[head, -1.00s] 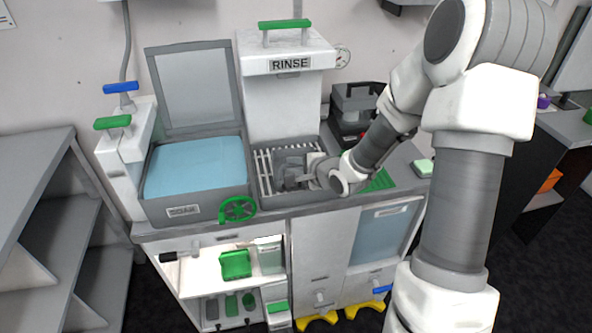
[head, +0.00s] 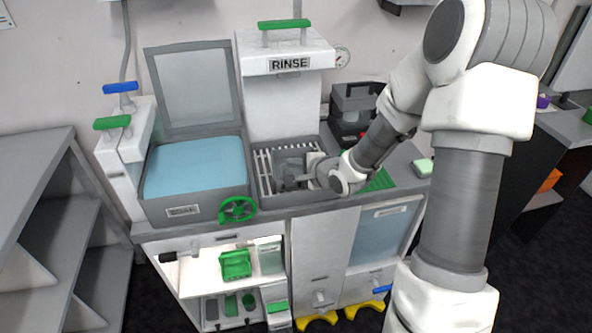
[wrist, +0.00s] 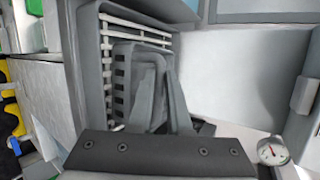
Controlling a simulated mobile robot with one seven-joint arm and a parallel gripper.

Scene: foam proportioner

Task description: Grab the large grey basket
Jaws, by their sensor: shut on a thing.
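The large grey basket (head: 288,156) sits on the slatted rack of the rinse basin in the head view. In the wrist view its slotted side and rim (wrist: 122,60) show beyond my fingers. My gripper (head: 291,183) reaches into the basin from the right and is shut on the basket. In the wrist view the two grey fingers of my gripper (wrist: 155,68) lean together in front of the basket. The exact contact at the fingertips is hard to see, grey on grey, and my wrist hides part of the basket.
The rinse basin's white slats (head: 265,175) surround the basket. Left of it stands an open soak tank (head: 195,168) with blue liquid and a green handwheel (head: 237,209). The white rinse housing (head: 283,105) rises behind. A dark grey case (head: 355,105) stands at the back right.

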